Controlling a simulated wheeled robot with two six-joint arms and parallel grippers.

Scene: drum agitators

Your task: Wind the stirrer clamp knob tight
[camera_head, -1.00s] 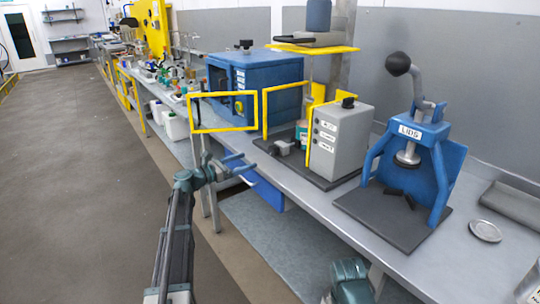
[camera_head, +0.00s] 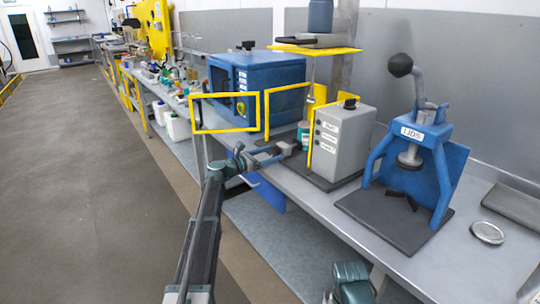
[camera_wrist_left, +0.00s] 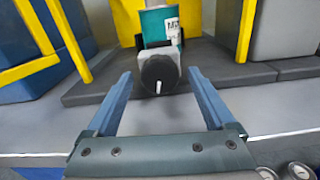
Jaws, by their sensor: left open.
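The stirrer clamp knob (camera_wrist_left: 159,74) is round and black with a white mark on its face. In the left wrist view it sits at the upper middle, in front of a teal container (camera_wrist_left: 160,25) with a white label. My left gripper (camera_wrist_left: 159,90) is open, with one blue finger on each side of the knob and a visible gap on both sides. In the head view the left gripper (camera_head: 262,166) is at the bench edge, close to the clamp, and partly overlaps the knob area.
A yellow guard frame (camera_head: 224,110) stands left of the clamp, before a blue oven-like box (camera_head: 258,72). A grey control box (camera_head: 340,140) is just right. A blue lever press (camera_head: 420,150) stands farther right. The floor at left is clear.

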